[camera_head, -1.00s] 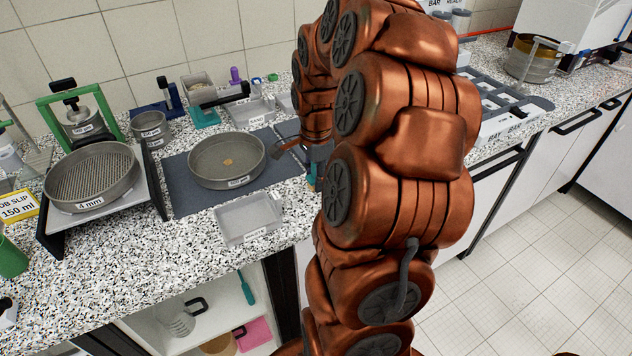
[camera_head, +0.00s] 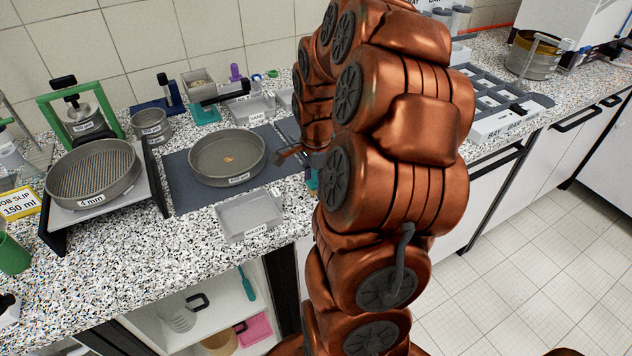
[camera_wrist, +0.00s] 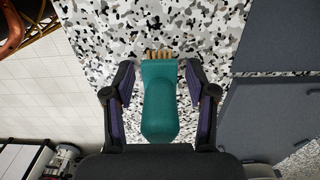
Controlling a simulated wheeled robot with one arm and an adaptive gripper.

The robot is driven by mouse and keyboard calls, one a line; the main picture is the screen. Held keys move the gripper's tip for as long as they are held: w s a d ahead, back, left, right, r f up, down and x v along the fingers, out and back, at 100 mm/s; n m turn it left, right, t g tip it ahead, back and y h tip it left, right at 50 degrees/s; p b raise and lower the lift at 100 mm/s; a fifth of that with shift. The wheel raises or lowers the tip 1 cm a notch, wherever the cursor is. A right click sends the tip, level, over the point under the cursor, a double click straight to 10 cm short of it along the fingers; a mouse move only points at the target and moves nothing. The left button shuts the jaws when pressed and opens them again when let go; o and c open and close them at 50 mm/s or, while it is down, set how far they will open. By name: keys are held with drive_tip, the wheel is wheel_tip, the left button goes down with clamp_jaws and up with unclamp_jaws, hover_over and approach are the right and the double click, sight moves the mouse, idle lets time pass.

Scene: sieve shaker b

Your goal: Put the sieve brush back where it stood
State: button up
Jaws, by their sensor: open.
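The sieve brush (camera_wrist: 160,108), teal with a short row of tan bristles, shows in the wrist view over the speckled counter (camera_wrist: 215,25). My gripper (camera_wrist: 158,72) is open, with one dark finger on each side of the brush. Narrow gaps show between the fingers and the brush. I cannot tell whether the brush rests on the counter. In the head view my arm hides most of the gripper, and only a sliver of teal (camera_head: 311,180) shows beside the arm.
A round sieve pan (camera_head: 228,158) stands on a dark mat (camera_head: 185,190), left of my arm. A clear tray (camera_head: 249,216) lies near the counter's front edge. A 4 mm sieve (camera_head: 93,174) stands farther left. A compartment tray (camera_head: 497,92) is at the right.

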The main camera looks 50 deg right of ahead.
wheel_tip(320, 180, up, 12)
drive_tip(key=b, duration=0.2)
drive_tip(key=shift+r+b, duration=0.2)
drive_tip(key=shift+b, duration=0.2)
drive_tip(key=s+a+f+n, duration=0.1)
drive_tip(key=s+a+n, duration=0.2)
drive_tip(key=a+n, duration=0.3)
drive_tip(key=s+a+f+n+g, duration=0.1)
drive_tip(key=s+a+f+n, duration=0.2)
drive_tip(key=a, duration=0.6)
drive_tip(key=s+a+n, duration=0.3)
drive_tip(key=a+n, duration=0.3)
drive_tip(key=a, duration=0.1)
drive_tip(key=s+a+f+n, duration=0.4)
drive_tip(key=s+a+n, duration=0.1)
drive_tip(key=s, duration=0.3)
drive_tip(key=shift+s+a+n+g, duration=0.25)
drive_tip(key=shift+n+g, duration=0.15)
drive_tip(key=shift+n, duration=0.5)
